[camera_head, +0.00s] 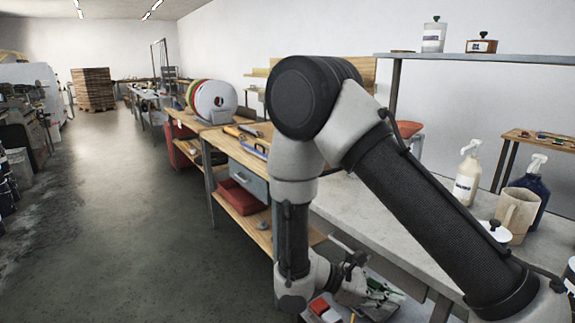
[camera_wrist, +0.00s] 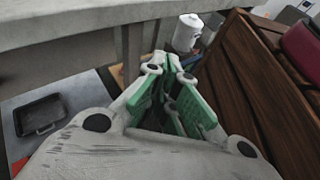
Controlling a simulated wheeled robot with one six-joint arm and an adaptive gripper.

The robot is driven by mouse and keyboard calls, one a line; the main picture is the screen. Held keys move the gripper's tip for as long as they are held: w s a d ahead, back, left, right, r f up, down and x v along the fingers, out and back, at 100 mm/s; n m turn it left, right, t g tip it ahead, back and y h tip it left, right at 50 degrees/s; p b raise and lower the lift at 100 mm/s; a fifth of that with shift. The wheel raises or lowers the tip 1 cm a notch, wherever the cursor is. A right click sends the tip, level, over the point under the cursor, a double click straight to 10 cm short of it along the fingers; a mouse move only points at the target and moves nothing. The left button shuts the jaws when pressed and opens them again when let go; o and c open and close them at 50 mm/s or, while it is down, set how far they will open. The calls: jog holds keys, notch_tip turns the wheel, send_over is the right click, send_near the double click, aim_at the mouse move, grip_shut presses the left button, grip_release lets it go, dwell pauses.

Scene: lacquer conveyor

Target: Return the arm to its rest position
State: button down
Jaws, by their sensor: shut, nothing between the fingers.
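My arm is bent in front of the head camera, with one link reaching down from the elbow. My gripper (camera_head: 385,293) hangs low beside the grey-topped table, below its top. In the wrist view, my gripper (camera_wrist: 170,68) has green finger pads brought together at the tips, with nothing held between them.
A wooden workbench (camera_head: 229,140) stands farther back. The wrist view shows a dark tray (camera_wrist: 40,115) and brown slats (camera_wrist: 245,85). Open floor (camera_head: 140,220) lies left.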

jog(key=s+d+r+m+t+y, duration=0.2)
jog(key=s+d+r+m+y, duration=0.1)
jog(key=r, duration=0.6)
jog(key=s+d+r+m+t+y, duration=0.2)
jog(key=d+r+m+y, duration=0.3)
jog(key=r, duration=0.4)
jog(key=s+d+r+m+t+y, duration=0.1)
jog(key=s+d+r+m+y, duration=0.2)
jog(key=r+m, duration=0.5)
notch_tip(320, 180, up, 2)
jog(key=d+y, duration=0.1)
jog(key=y, duration=0.1)
jog(key=shift+s+d+t+y, duration=0.15)
jog(key=shift+s+t+y, duration=0.15)
jog(key=shift+s+t, duration=0.1)
